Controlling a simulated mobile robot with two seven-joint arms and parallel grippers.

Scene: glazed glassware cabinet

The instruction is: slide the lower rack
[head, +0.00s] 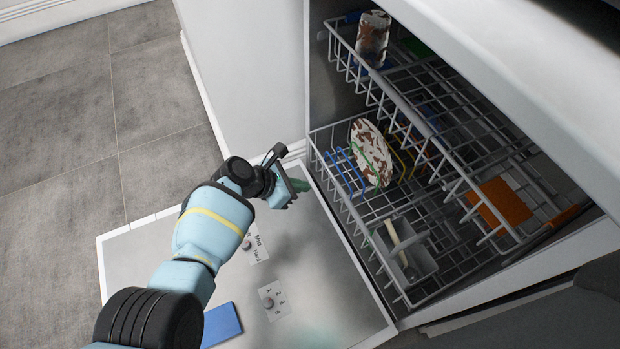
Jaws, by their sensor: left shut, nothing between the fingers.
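The lower rack (350,208) is a grey wire basket low in the open dishwasher, at the right of the head view. Its front edge lies near the base of the lowered door (330,290). It holds a brown-and-white patterned plate (372,152) and a grey cutlery basket (408,262). My left gripper (296,187) is shut and empty, above the door and just left of the rack's front edge. I see a gap in the picture between them, but the exact distance is hard to tell. My right gripper is not in view.
Tiled floor (80,120) is clear at left.

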